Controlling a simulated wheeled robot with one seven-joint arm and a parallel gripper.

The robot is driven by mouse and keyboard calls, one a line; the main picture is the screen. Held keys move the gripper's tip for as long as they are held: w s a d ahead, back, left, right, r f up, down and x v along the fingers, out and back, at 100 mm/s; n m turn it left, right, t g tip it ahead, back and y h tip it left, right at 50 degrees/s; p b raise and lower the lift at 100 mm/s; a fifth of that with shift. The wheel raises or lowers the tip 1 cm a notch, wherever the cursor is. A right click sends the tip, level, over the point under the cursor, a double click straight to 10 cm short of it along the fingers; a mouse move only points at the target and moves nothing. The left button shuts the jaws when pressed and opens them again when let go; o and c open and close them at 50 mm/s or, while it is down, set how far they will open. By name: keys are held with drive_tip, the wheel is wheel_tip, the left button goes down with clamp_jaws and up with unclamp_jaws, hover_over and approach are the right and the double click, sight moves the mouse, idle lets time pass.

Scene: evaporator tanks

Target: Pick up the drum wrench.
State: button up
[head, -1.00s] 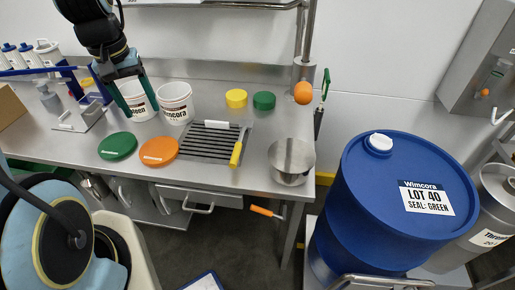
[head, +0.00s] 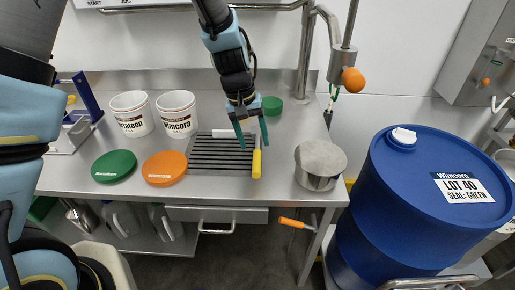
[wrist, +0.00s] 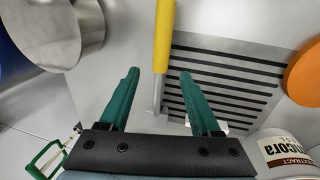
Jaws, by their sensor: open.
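The tool with a yellow handle (head: 257,163), which looks like the drum wrench, lies at the right edge of the slotted drain grate on the steel bench. In the wrist view its yellow handle (wrist: 164,38) and thin grey shaft lie between my fingers as seen from above. My gripper (head: 253,143) is open and points down over the grate, just behind the handle in the head view. My green fingers also show in the wrist view (wrist: 159,74), apart and with nothing gripped. Their height above the tool is hard to tell.
The slotted grate (head: 215,165) lies beneath. A steel pot (head: 318,180) stands right of the tool. Orange (head: 165,168) and green (head: 114,166) lids and two white buckets (head: 177,112) are left. A green cap (head: 271,105) sits behind my gripper. The blue drum (head: 430,215) stands right.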

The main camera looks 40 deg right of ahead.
sight(256, 149)
drive_tip(key=shift+s+d+f+p, duration=0.1)
drive_tip(key=shift+d+f+p, duration=0.1)
drive_tip(key=shift+f, duration=0.7)
drive_tip(key=shift+s+d+f+p, duration=0.1)
drive_tip(key=shift+f+p, duration=0.1)
drive_tip(key=shift+f, duration=0.65)
drive_tip(key=shift+s+d+f+p, duration=0.1)
drive_tip(key=shift+d+f+p, duration=0.1)
drive_tip(key=shift+f, duration=0.7)
clamp_jaws()
